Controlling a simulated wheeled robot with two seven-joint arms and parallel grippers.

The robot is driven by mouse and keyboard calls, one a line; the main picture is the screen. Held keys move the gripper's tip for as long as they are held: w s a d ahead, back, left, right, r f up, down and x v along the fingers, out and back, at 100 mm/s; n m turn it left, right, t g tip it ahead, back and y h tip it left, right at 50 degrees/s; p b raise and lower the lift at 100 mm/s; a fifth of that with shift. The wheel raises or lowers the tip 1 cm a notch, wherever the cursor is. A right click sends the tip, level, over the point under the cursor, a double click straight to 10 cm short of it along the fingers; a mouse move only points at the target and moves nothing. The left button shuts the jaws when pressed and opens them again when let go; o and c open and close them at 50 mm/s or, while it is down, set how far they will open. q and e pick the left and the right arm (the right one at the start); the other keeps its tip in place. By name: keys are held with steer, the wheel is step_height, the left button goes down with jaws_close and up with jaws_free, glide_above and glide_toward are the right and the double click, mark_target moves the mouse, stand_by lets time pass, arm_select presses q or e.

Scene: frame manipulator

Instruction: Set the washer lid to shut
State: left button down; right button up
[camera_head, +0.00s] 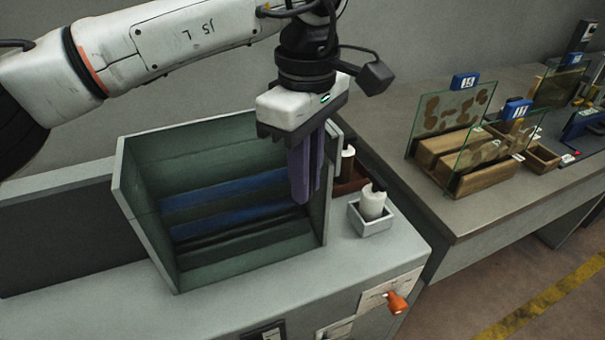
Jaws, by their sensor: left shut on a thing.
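The washer (147,230) is a grey-green open box on the grey bench, with blue bars (225,200) across its inside. Its lid (225,138) appears to be the raised panel at the back; the box's inside is uncovered. My left gripper (303,188) comes down from above at the right end of the washer. Its purple fingers point down and are shut, overlapping the lid's right part in the picture. The exact contact between the fingers is hidden. My right gripper is not in view.
A small grey tray (371,226) with a white bottle (372,202) stands right of the washer. An orange knob (397,302) is on the bench front. Glass-panelled wooden frames (455,150) stand on the right table. Grey bench top is free in front of the washer.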

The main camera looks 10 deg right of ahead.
arm_select(q)
steer(key=shift+d+r, duration=0.1)
steer(key=shift+d, duration=0.05)
steer(key=c, duration=1.7)
jaws_free()
steer(key=shift+w+d, duration=0.1)
steer(key=shift+d, duration=0.05)
step_height(320, 180, up, 10)
steer(key=shift+r, duration=0.15)
